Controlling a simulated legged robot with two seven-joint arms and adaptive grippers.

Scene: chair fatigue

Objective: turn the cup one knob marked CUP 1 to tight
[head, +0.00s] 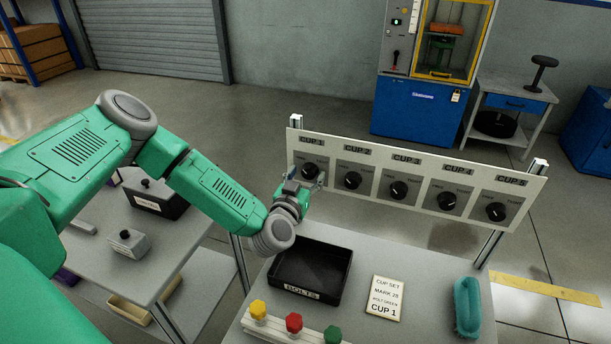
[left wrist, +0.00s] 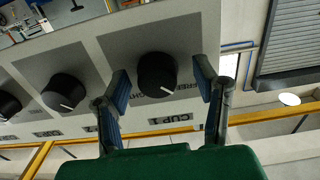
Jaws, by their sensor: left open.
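The CUP 1 knob (head: 310,171) is a round black knob with a white pointer line, at the left end of a white panel (head: 420,174) in the head view. In the left wrist view the CUP 1 knob (left wrist: 157,74) sits between the two fingers of my left gripper (left wrist: 165,88), with its label upside down below it. The fingers stand apart on either side, with a gap showing at each side. In the head view my left gripper (head: 305,184) is at the CUP 1 plate and partly covers its lower part. My right gripper is not in view.
Knobs CUP 2 (head: 352,180) to CUP 5 (head: 496,212) are in a row to the right.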

